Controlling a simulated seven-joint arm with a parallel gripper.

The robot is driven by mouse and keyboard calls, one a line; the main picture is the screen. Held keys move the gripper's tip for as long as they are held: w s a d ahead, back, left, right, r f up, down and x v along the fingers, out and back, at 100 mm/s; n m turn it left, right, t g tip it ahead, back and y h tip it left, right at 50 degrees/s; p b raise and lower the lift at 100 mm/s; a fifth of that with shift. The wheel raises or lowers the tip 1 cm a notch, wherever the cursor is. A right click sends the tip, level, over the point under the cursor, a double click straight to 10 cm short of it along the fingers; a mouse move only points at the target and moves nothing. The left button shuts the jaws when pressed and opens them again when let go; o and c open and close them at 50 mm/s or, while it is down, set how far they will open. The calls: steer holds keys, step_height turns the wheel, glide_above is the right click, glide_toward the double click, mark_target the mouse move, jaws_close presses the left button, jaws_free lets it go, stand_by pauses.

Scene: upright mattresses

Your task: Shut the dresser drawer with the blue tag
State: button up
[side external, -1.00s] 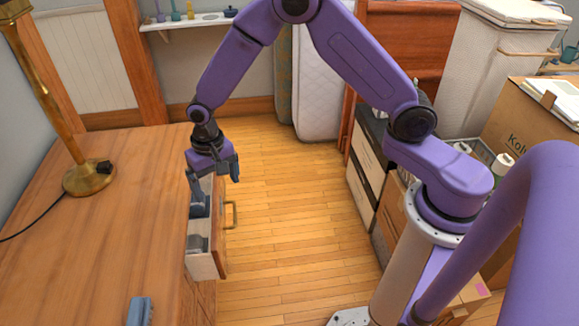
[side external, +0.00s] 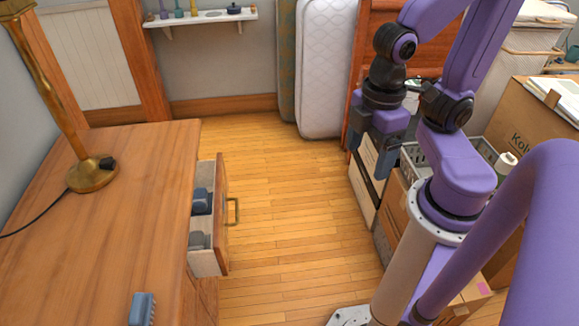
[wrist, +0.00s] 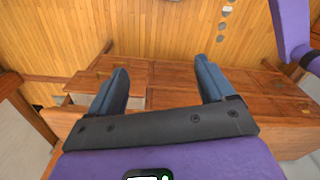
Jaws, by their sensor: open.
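A wooden dresser (side external: 120,215) stands at the left in the side external view. One drawer (side external: 222,225) sticks out from its right side, open, with a brass handle on its front. Dark blue-grey items (side external: 201,201) lie inside it. I see no blue tag on it from here. My gripper (side external: 369,154) is open and empty, well to the right of the drawer and pointing down near my base. In the wrist view my gripper's two fingers (wrist: 161,70) are spread, with wooden drawer fronts beyond them.
A brass lamp (side external: 92,172) and a blue-grey object (side external: 141,309) stand on the dresser top. Wooden floor (side external: 285,190) lies clear between drawer and gripper. Upright mattresses (side external: 326,70) lean at the back. Boxes and a grey crate (side external: 475,150) crowd the right.

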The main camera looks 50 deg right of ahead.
steer(key=shift+f, duration=0.1)
steer(key=c, duration=0.5)
steer(key=shift+w+a+f+m, duration=0.45)
steer(key=shift+w+a+f, duration=0.05)
steer(key=shift+a, duration=0.15)
steer(key=shift+w+a+f+m, duration=0.45)
steer(key=shift+a+f, duration=0.05)
steer(key=shift+a, duration=0.1)
jaws_close()
steer(key=w+a+f+m+t+y, duration=0.1)
steer(key=w+a+f+m+y, duration=0.1)
steer(key=w+a+f+m, duration=0.25)
steer(key=m+t+y, duration=0.4)
steer(key=m+t, duration=0.1)
steer(key=m, duration=1)
glide_toward(225, 253)
steer(key=shift+a+x, duration=0.25)
steer(key=shift+x, duration=2.4)
